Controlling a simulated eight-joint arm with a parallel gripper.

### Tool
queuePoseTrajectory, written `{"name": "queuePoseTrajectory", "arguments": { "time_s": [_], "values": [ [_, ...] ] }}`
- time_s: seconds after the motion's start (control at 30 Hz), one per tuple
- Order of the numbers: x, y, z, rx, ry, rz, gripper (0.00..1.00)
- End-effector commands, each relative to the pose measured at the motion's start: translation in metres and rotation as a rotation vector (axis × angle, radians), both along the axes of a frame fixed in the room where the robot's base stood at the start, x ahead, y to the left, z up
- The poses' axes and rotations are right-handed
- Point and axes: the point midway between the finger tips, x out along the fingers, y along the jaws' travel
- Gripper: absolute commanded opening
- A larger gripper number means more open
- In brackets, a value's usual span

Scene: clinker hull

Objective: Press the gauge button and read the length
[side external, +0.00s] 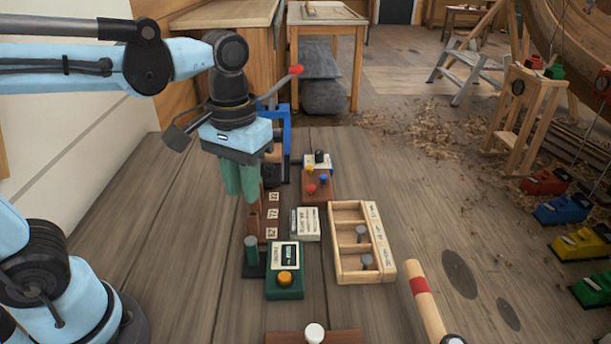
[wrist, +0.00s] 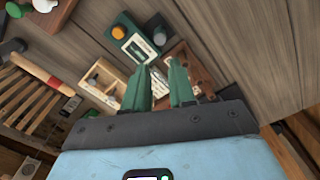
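The gauge (side external: 272,292) is a green box with a pale face, a dark display (side external: 289,255) and an orange button (side external: 285,279). The display has small light characters that I cannot read. In the wrist view the gauge (wrist: 146,53) lies beyond my fingertips, with its orange button (wrist: 118,32) uncovered. A green cylinder (side external: 251,249) stands on a black base beside the gauge. My gripper (side external: 241,194) has green fingers pointing down, above and behind the gauge in the side view, apart from the button. In the wrist view the fingers (wrist: 160,65) are apart with nothing seen between them.
A brown rack (side external: 271,213) with number labels is below and beside my fingers. A wooden compartment tray (side external: 384,255) with grey pegs is right of the gauge. A labelled box (side external: 306,224) stands behind it. A mallet-like handle (side external: 428,305) and a white knob (side external: 315,333) are in front.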

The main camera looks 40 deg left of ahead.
Motion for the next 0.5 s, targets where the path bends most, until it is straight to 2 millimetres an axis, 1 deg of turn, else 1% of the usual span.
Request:
{"name": "queuePoseTrajectory", "arguments": {
  "time_s": [0.03, 0.13, 0.17, 0.5],
  "values": [
    [0.0000, 0.0000, 0.0000, 0.000, 0.000, 0.000, 0.17],
    [0.0000, 0.0000, 0.0000, 0.000, 0.000, 0.000, 0.01],
    [0.0000, 0.0000, 0.0000, 0.000, 0.000, 0.000, 0.00],
    [0.0000, 0.0000, 0.0000, 0.000, 0.000, 0.000, 0.00]
  ]
}}
